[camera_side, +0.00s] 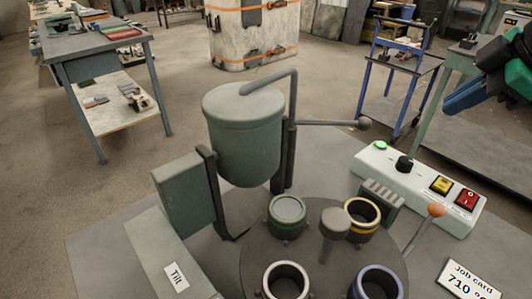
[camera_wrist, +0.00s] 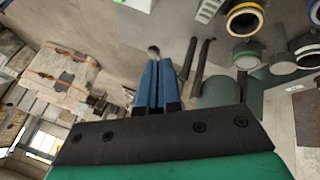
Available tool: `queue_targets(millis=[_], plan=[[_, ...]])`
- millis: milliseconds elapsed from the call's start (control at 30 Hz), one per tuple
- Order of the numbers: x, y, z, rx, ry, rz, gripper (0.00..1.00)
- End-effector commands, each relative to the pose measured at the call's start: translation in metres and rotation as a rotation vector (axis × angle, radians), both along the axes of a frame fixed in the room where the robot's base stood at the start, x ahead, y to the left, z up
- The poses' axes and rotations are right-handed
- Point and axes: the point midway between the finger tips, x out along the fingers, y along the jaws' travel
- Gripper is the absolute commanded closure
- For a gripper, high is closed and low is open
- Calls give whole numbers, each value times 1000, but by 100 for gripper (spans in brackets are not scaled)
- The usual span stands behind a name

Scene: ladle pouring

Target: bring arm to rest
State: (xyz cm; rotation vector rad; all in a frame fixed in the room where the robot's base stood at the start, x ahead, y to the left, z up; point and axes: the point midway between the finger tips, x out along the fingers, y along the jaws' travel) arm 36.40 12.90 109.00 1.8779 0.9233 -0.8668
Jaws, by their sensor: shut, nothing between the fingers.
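My gripper (camera_side: 452,106) hangs at the upper right of the side view, black and green with blue fingers. It is apart from everything on the table. In the wrist view its two blue fingers (camera_wrist: 158,66) lie side by side, shut and empty. The grey-green ladle pot (camera_side: 243,135) stands upright at the middle of the side view. Its lever ends in a grey knob (camera_side: 364,123). In the wrist view this knob (camera_wrist: 153,51) appears just beyond the fingertips, with a clear gap in the side view.
A round turntable (camera_side: 322,272) holds several ring moulds, one filled green-grey (camera_side: 287,209). A control box (camera_side: 415,182) has green, yellow and red buttons. A job card (camera_side: 469,282) reads 710. A tilt box (camera_side: 160,262) is at left. Workbenches stand behind.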

Motion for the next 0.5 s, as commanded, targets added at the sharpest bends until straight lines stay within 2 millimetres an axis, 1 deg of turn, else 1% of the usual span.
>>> queue_targets(millis=[67, 167, 200, 300, 400, 500], plan=[[-10, -17, -6, 34, 15, -105, 100], [-30, -48, -23, 112, 42, -328, 100], [-39, -61, -31, 149, 52, -431, 100], [-64, -89, -56, 247, 67, -679, 100], [-85, -110, -79, 335, 74, -885, 100], [-100, -122, -96, 400, 75, -1025, 100]])
